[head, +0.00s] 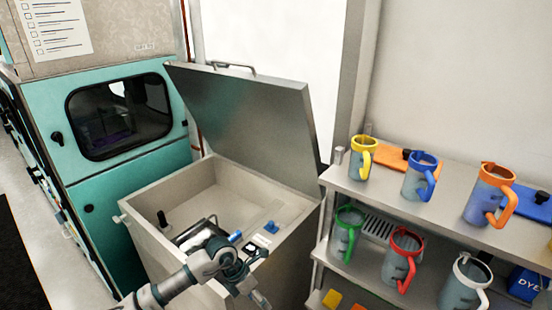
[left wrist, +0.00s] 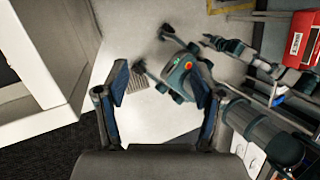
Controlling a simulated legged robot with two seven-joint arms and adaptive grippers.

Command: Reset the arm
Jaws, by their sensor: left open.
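My left arm enters the head view from the bottom left and bends at the front of an open metal basin. Its gripper end (head: 262,299) points down at the bottom edge, and its fingers are hard to make out there. In the left wrist view my left gripper (left wrist: 160,103) is open, with its two dark blue-grey fingers wide apart and nothing between them. Below it are the pale floor and part of my own body. My right gripper cannot be made out in either view.
The metal basin (head: 150,190) has its lid (head: 250,115) raised. A teal cabinet (head: 130,170) stands at left. At right, shelves (head: 400,205) hold several coloured-rim jugs. The left wrist view shows a white unit (left wrist: 40,60) at left and a red box (left wrist: 298,42) at right.

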